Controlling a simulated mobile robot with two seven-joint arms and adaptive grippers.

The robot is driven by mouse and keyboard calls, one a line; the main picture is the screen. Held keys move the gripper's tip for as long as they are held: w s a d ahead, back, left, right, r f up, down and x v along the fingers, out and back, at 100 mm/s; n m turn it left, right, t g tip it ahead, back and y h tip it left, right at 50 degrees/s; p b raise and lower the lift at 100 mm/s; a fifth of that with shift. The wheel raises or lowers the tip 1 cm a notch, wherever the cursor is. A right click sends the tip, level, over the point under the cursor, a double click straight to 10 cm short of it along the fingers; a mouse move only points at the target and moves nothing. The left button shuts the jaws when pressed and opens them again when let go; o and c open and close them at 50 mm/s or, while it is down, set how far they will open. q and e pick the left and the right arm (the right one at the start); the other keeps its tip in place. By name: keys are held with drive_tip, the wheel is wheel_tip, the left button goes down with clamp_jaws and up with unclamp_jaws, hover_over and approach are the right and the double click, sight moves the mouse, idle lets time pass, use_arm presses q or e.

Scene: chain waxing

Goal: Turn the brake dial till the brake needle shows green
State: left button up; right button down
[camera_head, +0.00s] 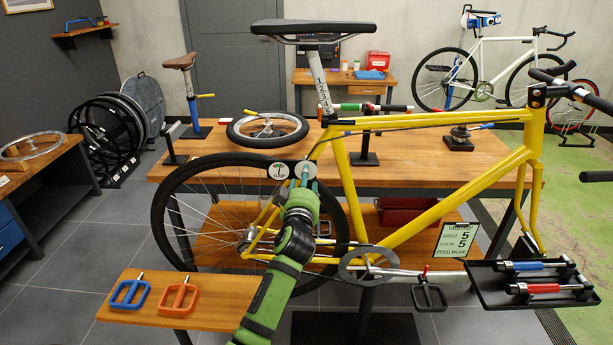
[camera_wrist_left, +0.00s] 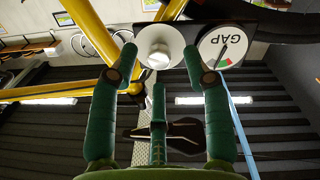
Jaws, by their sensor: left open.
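The brake dial (camera_wrist_left: 158,45) is a round white disc with a raised knob at its centre, seen in the left wrist view. Exactly where the needle points is too small to tell. My left gripper (camera_wrist_left: 160,62) is open, its fingers on either side of the knob; contact is not clear. In the head view the gripper (camera_head: 303,182) partly hides the dial. My right gripper is out of view.
The yellow bike frame (camera_head: 430,216) and rear wheel (camera_head: 163,229) surround my left arm. A wooden shelf (camera_head: 225,296) with blue and orange pedals stands at lower left. A black tray (camera_head: 493,283) with tools is at right. A workbench (camera_head: 400,165) stands behind.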

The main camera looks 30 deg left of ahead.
use_arm(q)
drive_tip(key=shift+x, duration=1)
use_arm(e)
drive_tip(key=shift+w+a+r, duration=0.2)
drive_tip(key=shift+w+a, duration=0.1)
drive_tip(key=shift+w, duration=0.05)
use_arm(q)
drive_tip(key=shift+d, duration=0.1)
clamp_jaws()
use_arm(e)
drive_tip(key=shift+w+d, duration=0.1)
use_arm(q)
drive_tip(key=shift+f, duration=0.1)
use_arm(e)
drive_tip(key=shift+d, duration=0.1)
use_arm(q)
drive_tip(key=shift+f, duration=0.1)
drive_tip(key=shift+m, duration=0.3)
